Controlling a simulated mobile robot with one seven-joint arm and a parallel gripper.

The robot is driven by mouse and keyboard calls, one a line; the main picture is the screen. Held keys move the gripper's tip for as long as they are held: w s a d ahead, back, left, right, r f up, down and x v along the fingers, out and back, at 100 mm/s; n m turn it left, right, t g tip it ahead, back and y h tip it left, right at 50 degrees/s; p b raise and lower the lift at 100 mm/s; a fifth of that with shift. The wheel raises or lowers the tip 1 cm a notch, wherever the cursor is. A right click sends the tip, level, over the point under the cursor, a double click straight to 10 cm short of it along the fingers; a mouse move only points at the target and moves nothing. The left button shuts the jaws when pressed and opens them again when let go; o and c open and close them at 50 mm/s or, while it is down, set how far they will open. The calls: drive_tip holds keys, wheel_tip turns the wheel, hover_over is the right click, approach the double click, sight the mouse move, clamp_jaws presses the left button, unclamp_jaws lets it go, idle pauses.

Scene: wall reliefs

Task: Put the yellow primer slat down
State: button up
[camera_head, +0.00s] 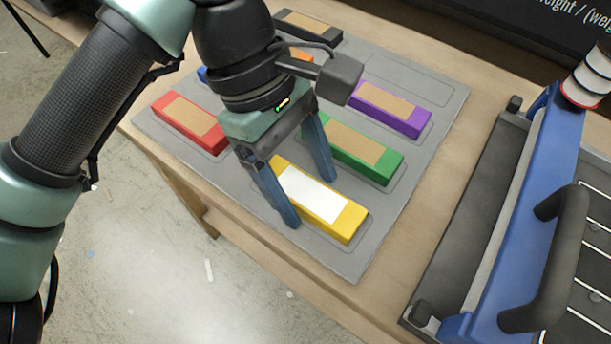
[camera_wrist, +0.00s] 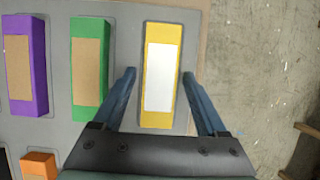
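The yellow primer slat (camera_head: 341,217), with a white patch on top, lies flat in an outlined slot of the grey mat (camera_head: 350,262), near the mat's front corner. In the wrist view the yellow slat (camera_wrist: 160,106) lies between my fingers, with a gap visible on both sides. My gripper (camera_head: 311,202) is open and points down over the slat, one finger on each long side. In the wrist view my gripper (camera_wrist: 158,74) also shows spread wide. I cannot tell exactly how far the fingertips are above the mat.
Green (camera_head: 375,160), purple (camera_head: 405,115) and red (camera_head: 186,120) slats with tan patches lie on the mat. Black (camera_head: 307,27), orange (camera_wrist: 39,165) and blue slats are farther back, partly hidden by my arm. A blue-framed device with a black handle (camera_head: 556,250) stands at right.

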drive_tip(key=shift+r, duration=0.1)
drive_tip(key=shift+r+p, duration=0.2)
drive_tip(key=shift+p, duration=0.15)
drive_tip(key=p+v, duration=0.2)
drive_tip(key=v, duration=0.9)
drive_tip(key=shift+a+r, duration=0.1)
drive_tip(key=shift+r, duration=0.3)
